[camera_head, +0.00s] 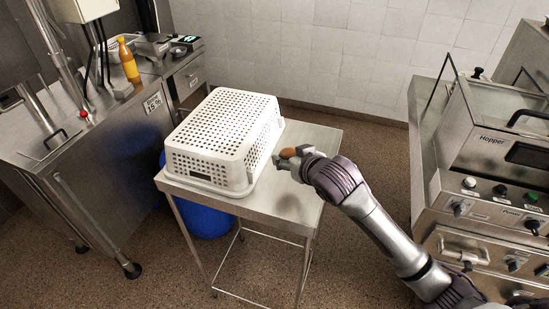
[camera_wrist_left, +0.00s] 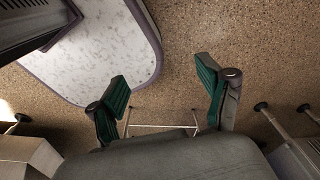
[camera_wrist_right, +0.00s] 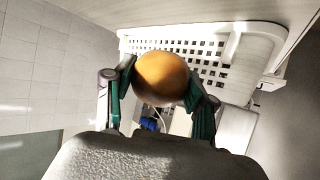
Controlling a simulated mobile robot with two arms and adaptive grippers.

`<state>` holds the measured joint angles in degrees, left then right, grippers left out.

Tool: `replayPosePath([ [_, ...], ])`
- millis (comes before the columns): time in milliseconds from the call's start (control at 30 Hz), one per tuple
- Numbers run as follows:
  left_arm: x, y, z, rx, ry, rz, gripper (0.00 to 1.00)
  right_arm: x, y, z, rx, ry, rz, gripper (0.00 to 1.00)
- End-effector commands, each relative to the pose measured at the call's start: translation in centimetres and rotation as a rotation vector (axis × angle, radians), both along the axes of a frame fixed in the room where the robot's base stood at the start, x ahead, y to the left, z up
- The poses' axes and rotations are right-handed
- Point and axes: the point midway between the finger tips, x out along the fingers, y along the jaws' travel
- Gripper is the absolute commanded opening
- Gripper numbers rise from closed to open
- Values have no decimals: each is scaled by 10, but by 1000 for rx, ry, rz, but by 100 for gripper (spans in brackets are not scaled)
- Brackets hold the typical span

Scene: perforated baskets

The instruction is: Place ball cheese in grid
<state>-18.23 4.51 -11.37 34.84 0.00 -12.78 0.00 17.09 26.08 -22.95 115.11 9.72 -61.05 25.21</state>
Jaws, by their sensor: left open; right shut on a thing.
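The ball cheese (camera_head: 288,153) is round and orange-brown. My right gripper (camera_head: 284,160) is shut on it and holds it right of the white perforated basket, over the table's right part. In the right wrist view the cheese (camera_wrist_right: 161,78) sits between the two green-padded fingers, with the basket (camera_wrist_right: 198,48) behind it. The basket (camera_head: 226,125) stands on the steel table with its perforated flat face up and its wider rim down, so it appears upside down. My left gripper (camera_wrist_left: 162,78) is open and empty above the floor in the left wrist view; it is outside the head view.
The small steel table (camera_head: 285,193) has bare room right of and in front of the basket. A blue bin (camera_head: 206,222) is under it. A steel counter with an orange bottle (camera_head: 128,60) stands left; a hopper machine (camera_head: 490,150) stands right.

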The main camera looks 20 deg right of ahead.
Motion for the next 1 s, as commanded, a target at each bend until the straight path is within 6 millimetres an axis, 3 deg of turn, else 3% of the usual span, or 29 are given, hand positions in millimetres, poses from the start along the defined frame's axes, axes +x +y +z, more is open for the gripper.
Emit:
replayPosePath([
  [133,1,0,9,0,-2,-1,78,30,10,-16,0,1,0,20],
  [300,25,-2,13,-4,-37,-2,78,47,16,-28,-1,-1,0,20],
  [433,37,-3,18,-6,-57,-2,78,49,16,-37,-2,2,0,20],
  [667,26,-2,26,-5,-41,-3,78,48,17,-68,-1,1,0,20],
  [1000,17,-1,23,-2,-26,-3,78,48,16,-72,-1,-1,0,20],
])
